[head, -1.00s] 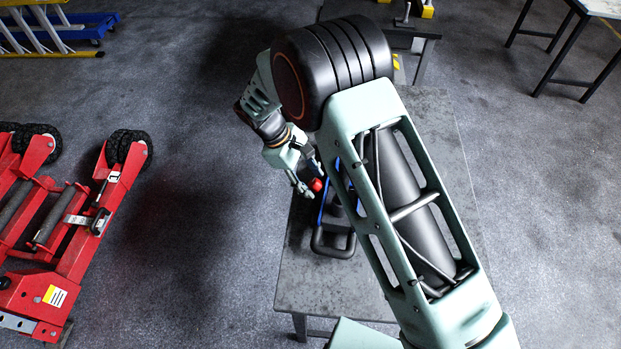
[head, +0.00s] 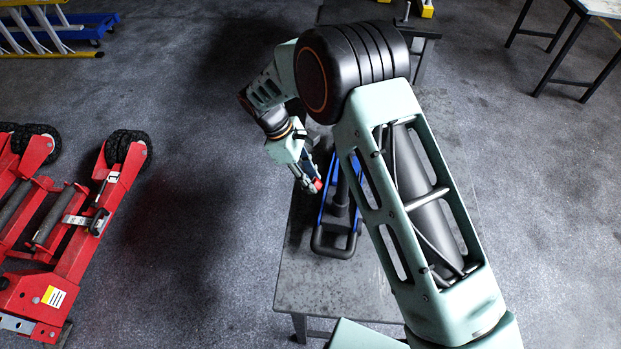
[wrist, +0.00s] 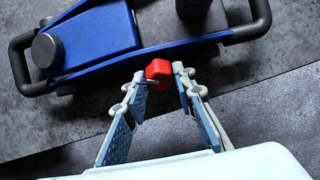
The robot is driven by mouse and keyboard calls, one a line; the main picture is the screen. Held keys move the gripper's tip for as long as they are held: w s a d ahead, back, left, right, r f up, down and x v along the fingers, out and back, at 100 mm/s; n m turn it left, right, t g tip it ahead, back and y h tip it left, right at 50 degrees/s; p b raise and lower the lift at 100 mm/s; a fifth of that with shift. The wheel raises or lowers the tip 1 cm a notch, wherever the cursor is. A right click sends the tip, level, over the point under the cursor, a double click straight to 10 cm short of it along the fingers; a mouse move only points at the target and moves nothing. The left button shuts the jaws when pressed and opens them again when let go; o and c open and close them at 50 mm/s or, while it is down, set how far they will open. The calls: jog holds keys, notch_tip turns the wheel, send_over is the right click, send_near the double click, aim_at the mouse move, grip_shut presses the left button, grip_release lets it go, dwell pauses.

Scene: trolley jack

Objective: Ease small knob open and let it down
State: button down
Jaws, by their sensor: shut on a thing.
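The small red knob (wrist: 158,71) sticks out from the near side of the blue trolley jack (wrist: 98,38) in the wrist view. It also shows as a red spot in the head view (head: 318,184). My gripper (wrist: 161,78) is shut on the knob, with one fingertip at each side of it. In the head view my gripper (head: 312,184) is at the left side of the jack (head: 321,208). The jack lies on a grey table, with its black handle bar (head: 333,251) toward the front. My arm hides the far part of the jack.
The grey table (head: 335,290) is bare in front of the jack. A large red lift (head: 75,250) stands on the floor at the left. A ladder (head: 40,30) and another table (head: 598,8) are further back.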

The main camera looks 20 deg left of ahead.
jog(key=c, duration=1.6)
grip_release()
jog(key=v, duration=1.2)
jog(key=shift+a, duration=0.1)
